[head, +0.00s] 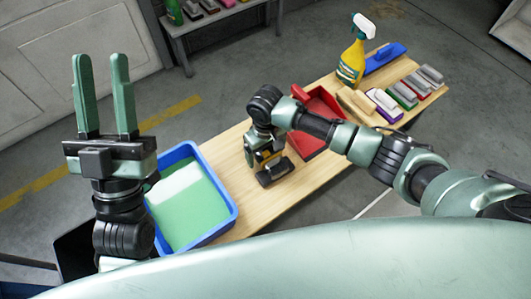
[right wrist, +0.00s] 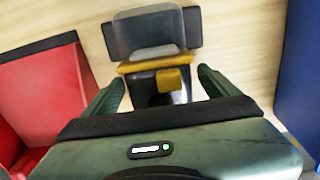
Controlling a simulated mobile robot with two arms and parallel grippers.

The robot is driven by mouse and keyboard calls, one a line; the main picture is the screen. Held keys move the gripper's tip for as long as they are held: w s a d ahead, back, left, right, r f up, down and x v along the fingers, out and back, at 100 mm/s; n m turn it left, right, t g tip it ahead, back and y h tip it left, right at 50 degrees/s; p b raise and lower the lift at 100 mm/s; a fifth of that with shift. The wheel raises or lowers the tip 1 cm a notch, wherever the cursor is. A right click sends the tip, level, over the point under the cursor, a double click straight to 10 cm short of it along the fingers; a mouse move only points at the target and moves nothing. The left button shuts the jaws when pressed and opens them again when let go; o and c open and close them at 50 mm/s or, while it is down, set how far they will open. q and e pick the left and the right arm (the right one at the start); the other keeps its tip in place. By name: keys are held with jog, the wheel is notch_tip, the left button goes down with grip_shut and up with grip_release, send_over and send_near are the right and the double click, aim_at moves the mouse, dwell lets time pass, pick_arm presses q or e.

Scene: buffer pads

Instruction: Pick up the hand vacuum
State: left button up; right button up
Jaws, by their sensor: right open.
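The hand vacuum (head: 272,172) lies on the wooden table, black and yellow, partly hidden under my right gripper in the head view. In the right wrist view the vacuum (right wrist: 158,52) shows a dark wide head, a clear part, a yellow band and a dark body. My right gripper (head: 262,150) is open above it. In the wrist view its fingers (right wrist: 158,82) stand either side of the body; I cannot tell whether they touch it. My left gripper (head: 100,62) is open, empty and raised, fingers pointing up, left of the table.
A blue tub (head: 228,196) with green liquid stands left of the vacuum; a red dustpan (head: 322,106) lies close on its right.

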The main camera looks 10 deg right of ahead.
jog(key=shift+r, duration=0.1)
grip_shut()
pick_arm(q)
jog(key=shift+w, duration=0.15)
pick_arm(e)
jog(key=shift+w+r, duration=0.1)
